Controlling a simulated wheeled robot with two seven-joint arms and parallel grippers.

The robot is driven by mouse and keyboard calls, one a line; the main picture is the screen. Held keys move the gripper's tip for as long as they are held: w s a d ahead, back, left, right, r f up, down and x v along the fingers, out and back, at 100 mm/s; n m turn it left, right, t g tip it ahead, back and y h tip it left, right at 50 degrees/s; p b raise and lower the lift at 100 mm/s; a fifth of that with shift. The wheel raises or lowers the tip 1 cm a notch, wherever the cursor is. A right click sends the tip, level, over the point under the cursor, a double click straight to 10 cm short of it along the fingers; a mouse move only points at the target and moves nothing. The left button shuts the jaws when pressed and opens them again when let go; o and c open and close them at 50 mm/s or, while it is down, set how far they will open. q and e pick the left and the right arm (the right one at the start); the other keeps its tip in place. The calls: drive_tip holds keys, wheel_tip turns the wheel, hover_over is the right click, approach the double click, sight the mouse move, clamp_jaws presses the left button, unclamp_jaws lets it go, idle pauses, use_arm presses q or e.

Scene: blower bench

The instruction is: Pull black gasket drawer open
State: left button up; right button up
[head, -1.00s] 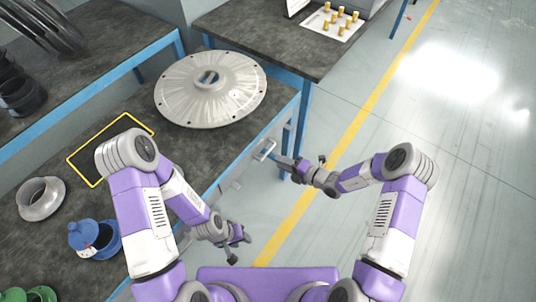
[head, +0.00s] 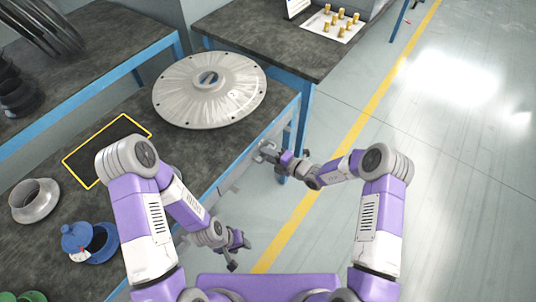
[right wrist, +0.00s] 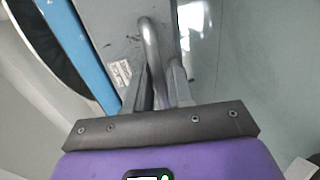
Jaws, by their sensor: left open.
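The grey drawer front (right wrist: 118,35) with a small white label is under the bench edge in the right wrist view. Its metal bar handle (right wrist: 151,45) stands out from it and runs down between my right gripper's fingers (right wrist: 160,88). In the head view my right gripper (head: 266,153) is at the handle below the bench edge and mostly hides it. I cannot tell whether the fingers press on the bar. The drawer looks closed. My left gripper (head: 239,252) is open and empty, low in front of the bench, apart from the drawer.
On the bench (head: 150,185) lie a large round metal cover (head: 210,90), a yellow-outlined dark area (head: 105,150), a metal flange ring (head: 36,200) and a blue pot (head: 100,243). A blue bench leg (head: 303,125) stands just beyond my right gripper. The floor to the right is clear.

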clamp_jaws()
